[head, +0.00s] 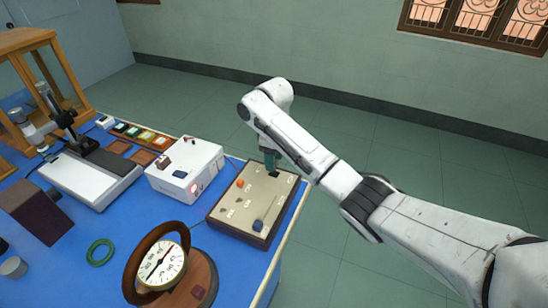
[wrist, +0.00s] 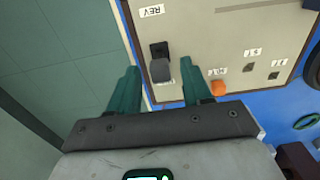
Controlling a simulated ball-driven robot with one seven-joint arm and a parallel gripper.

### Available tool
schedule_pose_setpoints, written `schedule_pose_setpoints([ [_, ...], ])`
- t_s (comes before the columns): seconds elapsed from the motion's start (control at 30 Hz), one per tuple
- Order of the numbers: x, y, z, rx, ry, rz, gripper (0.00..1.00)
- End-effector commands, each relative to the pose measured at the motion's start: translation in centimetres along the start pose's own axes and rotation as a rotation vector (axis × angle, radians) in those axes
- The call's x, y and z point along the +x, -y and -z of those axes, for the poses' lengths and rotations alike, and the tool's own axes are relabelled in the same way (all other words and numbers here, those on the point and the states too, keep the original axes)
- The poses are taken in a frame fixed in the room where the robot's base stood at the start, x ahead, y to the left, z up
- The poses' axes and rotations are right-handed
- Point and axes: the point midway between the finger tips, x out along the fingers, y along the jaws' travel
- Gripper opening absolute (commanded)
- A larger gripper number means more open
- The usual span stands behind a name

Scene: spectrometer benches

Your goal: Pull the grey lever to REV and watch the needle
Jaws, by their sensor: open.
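The grey lever (wrist: 160,70) stands in a short dark slot on a beige panel box (head: 233,215). Its grey knob shows at the end of the slot away from the REV label (wrist: 152,10). Another label beside the knob is mostly hidden. My gripper (wrist: 160,78) is open, with one teal finger on each side of the lever and a visible gap to each. In the head view my gripper (head: 270,158) is over the far right corner of the box. A round white dial (head: 162,265) with a dark needle stands in a wooden ring; its scale is too small to read.
An orange knob (wrist: 218,88) is near my right finger. A white instrument (head: 185,170) stands left of the box. The blue bench (head: 120,215) ends just right of the box, with open floor beyond.

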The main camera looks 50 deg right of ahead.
Motion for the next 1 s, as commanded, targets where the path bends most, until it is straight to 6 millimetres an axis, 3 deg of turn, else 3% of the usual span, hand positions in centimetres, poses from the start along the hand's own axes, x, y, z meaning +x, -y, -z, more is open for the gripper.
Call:
schedule_pose_setpoints([
  [0.2,0.05,0.01,0.0,0.0,0.0,0.0,0.48],
  [0.7,0.03,0.02,0.0,0.0,0.0,0.0,0.0],
  [1.0,-0.02,0.08,-0.24,0.0,-0.022,0.003,0.0],
])
